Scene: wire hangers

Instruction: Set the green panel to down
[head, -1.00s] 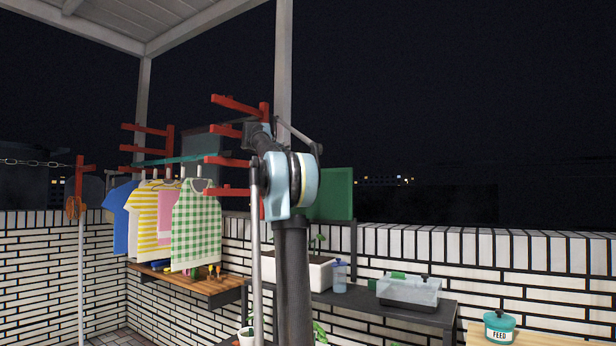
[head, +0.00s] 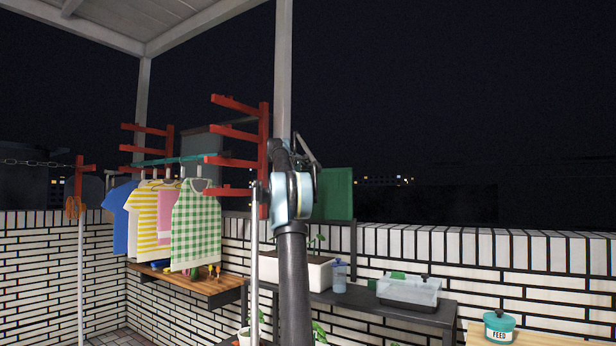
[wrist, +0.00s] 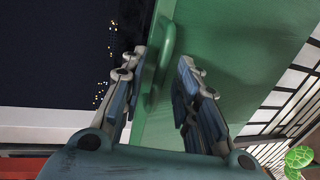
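The green panel (head: 335,193) stands upright at the middle of the head view, partly hidden behind my arm. In the wrist view the green panel (wrist: 240,50) fills much of the right side, with a raised green handle (wrist: 160,65) near its edge. My gripper (wrist: 160,85) is open, one finger on each side of the handle in that picture. I cannot tell whether either finger touches the handle or how deep it sits between them. My gripper is not clear in the head view.
Red rack arms (head: 263,150) stand left of my arm, with shirts (head: 196,225) on hangers. A planter (head: 290,270), a bottle (head: 339,277) and a clear box (head: 408,290) are on the dark shelf (head: 385,312). A feed jar (head: 499,326) stands at lower right.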

